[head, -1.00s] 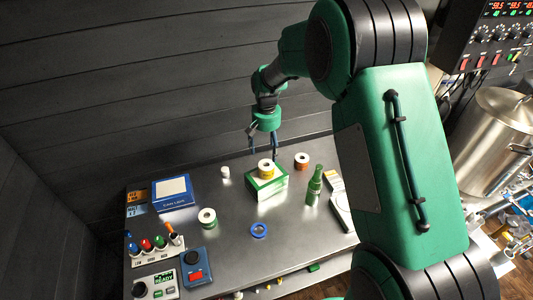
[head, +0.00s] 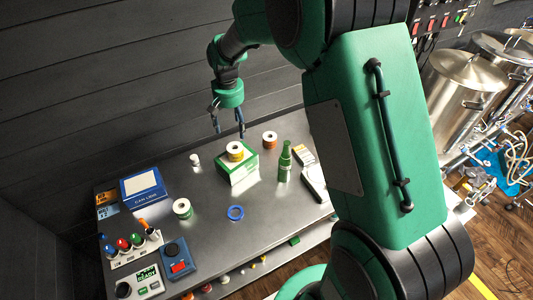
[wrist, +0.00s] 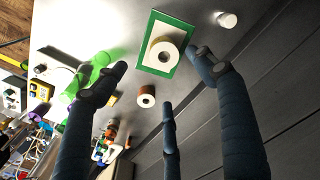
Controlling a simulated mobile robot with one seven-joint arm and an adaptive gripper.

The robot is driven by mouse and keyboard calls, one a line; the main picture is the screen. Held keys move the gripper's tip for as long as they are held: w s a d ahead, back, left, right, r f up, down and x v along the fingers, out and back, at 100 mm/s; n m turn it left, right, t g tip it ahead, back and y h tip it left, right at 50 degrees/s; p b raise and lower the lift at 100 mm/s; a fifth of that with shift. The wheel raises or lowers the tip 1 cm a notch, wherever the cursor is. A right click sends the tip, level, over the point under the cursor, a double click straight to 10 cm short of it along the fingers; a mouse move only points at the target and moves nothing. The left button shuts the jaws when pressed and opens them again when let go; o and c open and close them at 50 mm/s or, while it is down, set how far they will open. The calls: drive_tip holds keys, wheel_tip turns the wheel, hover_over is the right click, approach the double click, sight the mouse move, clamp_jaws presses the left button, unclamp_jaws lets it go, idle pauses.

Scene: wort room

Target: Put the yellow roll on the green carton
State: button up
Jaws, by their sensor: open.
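The yellow roll (head: 235,149) lies flat on top of the green carton (head: 239,176), toward its back edge. In the wrist view the roll (wrist: 163,53) shows from above with its white top, and the carton's green rim (wrist: 151,67) shows around it. My gripper (head: 227,134) is open and empty, raised above and just behind the carton. In the wrist view its fingers are spread, with nothing between them, and they are apart from the roll.
An orange roll (head: 270,139) and a green bottle (head: 285,163) stand right of the carton. A small white cylinder (head: 195,160) is to its left. A green roll (head: 182,208), blue ring (head: 236,212) and blue box (head: 143,189) are further left or in front. Bare table lies between them.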

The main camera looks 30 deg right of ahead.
drive_tip(key=s+a+r+n+t, duration=0.1)
drive_tip(key=s+a+r+t, duration=0.15)
drive_tip(key=s+r, duration=1.45)
drive_tip(key=s+r+n+t, duration=0.1)
drive_tip(key=s+r, duration=0.1)
drive_tip(key=s, duration=0.7)
drive_tip(key=s+a+r+t, duration=0.1)
drive_tip(key=s+r, duration=0.1)
drive_tip(key=s, duration=0.8)
drive_tip(key=shift+a+r+n+t, duration=0.15)
drive_tip(key=shift+a+n+t, duration=0.1)
drive_tip(key=shift+n+t, duration=0.15)
drive_tip(key=shift+s, duration=0.1)
wheel_tip(320, 180, down, 8)
drive_tip(key=b, duration=0.7)
drive_tip(key=shift+r+b, duration=0.2)
drive_tip(key=shift+b, duration=0.15)
